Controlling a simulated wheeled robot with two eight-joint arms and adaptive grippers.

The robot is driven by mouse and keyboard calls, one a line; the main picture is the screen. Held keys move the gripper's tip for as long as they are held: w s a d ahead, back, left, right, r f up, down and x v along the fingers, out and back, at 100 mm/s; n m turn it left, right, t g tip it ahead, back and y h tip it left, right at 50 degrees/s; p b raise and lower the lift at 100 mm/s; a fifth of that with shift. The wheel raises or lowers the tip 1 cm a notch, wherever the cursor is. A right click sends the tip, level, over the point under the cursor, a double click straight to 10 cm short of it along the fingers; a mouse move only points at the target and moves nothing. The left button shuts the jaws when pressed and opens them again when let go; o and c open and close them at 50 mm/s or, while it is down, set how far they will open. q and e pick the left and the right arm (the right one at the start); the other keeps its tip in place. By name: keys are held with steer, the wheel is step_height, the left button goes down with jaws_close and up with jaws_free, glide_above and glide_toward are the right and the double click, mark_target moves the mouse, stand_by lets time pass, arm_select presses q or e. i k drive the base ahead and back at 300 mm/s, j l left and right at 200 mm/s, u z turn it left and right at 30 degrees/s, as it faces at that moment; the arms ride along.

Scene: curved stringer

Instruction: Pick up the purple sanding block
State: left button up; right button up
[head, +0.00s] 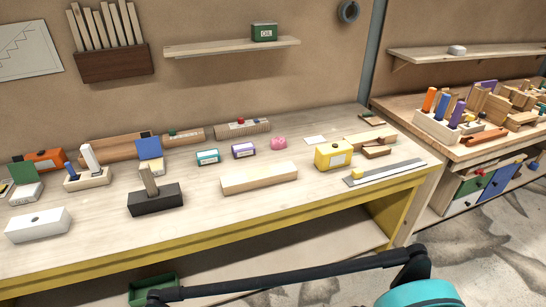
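A small purple block (243,150) with a pale label on its front sits on the long wooden workbench (300,207), just right of a similar teal block (208,157). I take it for the purple sanding block; its top and front are in clear view. A pink object (279,143) stands to its right and a long pale wooden beam (259,177) lies in front of it. Neither of my grippers shows in the head view. Only dark arm links and a teal joint of mine show along the bottom, below the bench front.
A wooden piece with knobs (242,128) lies behind the purple block. A yellow box (333,155) and a metal ruler (385,172) are to the right. A black block (155,199) with an upright wooden piece is at front left. The right bench (448,151) holds other purple pieces.

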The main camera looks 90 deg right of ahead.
mark_target(245, 149)
steer(key=z, duration=2.7)
